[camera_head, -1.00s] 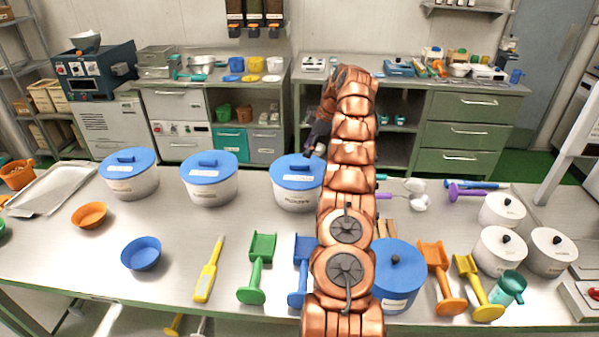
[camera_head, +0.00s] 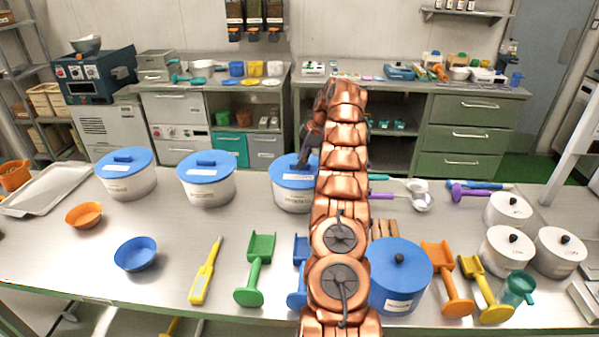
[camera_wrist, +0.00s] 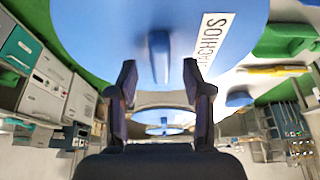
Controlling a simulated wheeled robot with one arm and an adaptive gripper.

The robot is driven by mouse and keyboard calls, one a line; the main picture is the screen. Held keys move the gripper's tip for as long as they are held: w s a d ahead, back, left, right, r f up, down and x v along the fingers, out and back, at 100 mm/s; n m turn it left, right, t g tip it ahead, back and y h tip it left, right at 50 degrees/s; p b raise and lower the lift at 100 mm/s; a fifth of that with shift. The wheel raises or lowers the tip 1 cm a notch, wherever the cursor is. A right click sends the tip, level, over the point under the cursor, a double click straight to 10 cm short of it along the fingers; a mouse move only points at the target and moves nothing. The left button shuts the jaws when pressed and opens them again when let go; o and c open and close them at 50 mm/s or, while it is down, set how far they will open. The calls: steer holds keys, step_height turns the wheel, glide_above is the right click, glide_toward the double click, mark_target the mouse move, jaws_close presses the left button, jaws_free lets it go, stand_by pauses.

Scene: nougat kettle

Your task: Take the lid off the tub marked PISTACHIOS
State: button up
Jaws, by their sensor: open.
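The tub marked PISTACHIOS (camera_head: 288,200) is white and stands upright on the steel table, the rightmost of three similar tubs. Its blue lid (camera_head: 283,176) is on it. My arm hides the tub's right side in the head view. In the wrist view the lid (camera_wrist: 100,30) fills the top, with a white label (camera_wrist: 209,45) reading "TACHIOS" in part. Its raised blue bar handle (camera_wrist: 159,58) lies between the lines of my two fingers. My gripper (camera_wrist: 161,78) is open and empty, close to the handle. In the head view my gripper (camera_head: 304,160) is over the lid.
Two more blue-lidded tubs, a middle one (camera_head: 207,187) and a left one (camera_head: 127,182), stand to the left. A blue pot (camera_head: 398,285) is right of my arm. Scoops lie along the front, including a green one (camera_head: 255,270). White lidded pots (camera_head: 508,250) stand at the right.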

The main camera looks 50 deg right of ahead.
steer(key=shift+a+f, duration=0.15)
steer(key=shift+f, duration=0.35)
steer(key=shift+w, duration=0.1)
jaws_close()
